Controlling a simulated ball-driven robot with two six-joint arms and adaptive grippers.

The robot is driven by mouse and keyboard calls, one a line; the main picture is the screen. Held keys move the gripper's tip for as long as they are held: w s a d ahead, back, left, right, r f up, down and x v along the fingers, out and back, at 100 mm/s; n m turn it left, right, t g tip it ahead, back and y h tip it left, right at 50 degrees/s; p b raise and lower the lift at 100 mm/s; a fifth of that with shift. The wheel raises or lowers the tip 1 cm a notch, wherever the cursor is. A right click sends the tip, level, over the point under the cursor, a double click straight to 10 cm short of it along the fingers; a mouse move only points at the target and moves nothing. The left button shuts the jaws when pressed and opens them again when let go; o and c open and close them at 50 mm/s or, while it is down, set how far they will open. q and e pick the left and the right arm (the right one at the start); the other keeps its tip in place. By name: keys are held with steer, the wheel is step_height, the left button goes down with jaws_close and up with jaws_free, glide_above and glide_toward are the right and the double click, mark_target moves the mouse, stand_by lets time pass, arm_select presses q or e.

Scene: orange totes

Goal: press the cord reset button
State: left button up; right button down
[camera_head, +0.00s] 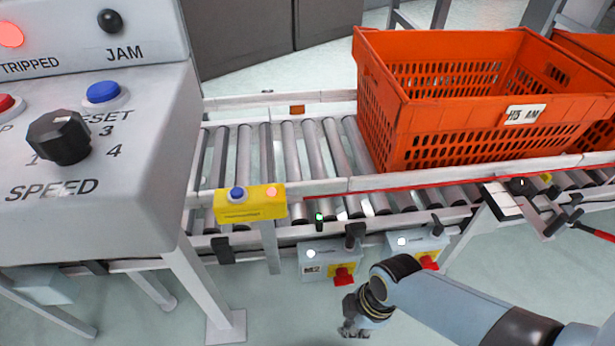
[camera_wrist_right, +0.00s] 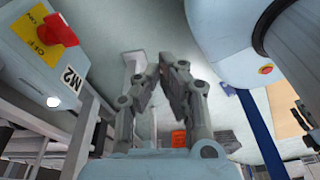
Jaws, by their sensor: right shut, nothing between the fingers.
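A yellow box (camera_head: 243,209) is mounted on the conveyor's near rail in the head view. It has a blue button (camera_head: 237,193) on top at its left and a pale pink-orange lamp (camera_head: 271,192) at its right. A thin red cord (camera_head: 420,187) runs along the rail to the right of the box. My right gripper (camera_head: 352,328) is low in front of the conveyor, below and right of the yellow box and apart from it. In the right wrist view its fingers (camera_wrist_right: 166,78) are shut and empty. My left gripper is out of view.
A console (camera_head: 150,190) at left has another blue button (camera_head: 103,92), marked RESET, a speed knob (camera_head: 58,137) and a lit red TRIPPED lamp (camera_head: 10,34). An orange tote (camera_head: 390,130) stands on the rollers. Grey motor boxes (camera_head: 318,255) with red switches hang under the rail near my right arm.

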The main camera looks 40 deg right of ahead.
steer(key=w+a+r+n+t+y+p, duration=0.2)
steer(key=w+a+r+n, duration=0.25)
steer(key=w+r, duration=0.9)
step_height(320, 180, up, 24)
steer(key=n+t+y+p, duration=0.2)
steer(key=t+p, duration=0.1)
steer(key=p, duration=0.2)
glide_above(235, 194)
steer(key=shift+r, duration=0.2)
steer(key=shift+f, duration=0.1)
step_height(235, 194, down, 8)
steer(key=b, duration=0.7)
steer(key=shift+s+r, duration=0.1)
steer(key=shift+r, duration=0.1)
steer(key=shift+f+b, duration=0.5)
steer(key=shift+b, duration=0.05)
steer(key=shift+f, duration=0.15)
steer(key=shift+f, duration=0.3)
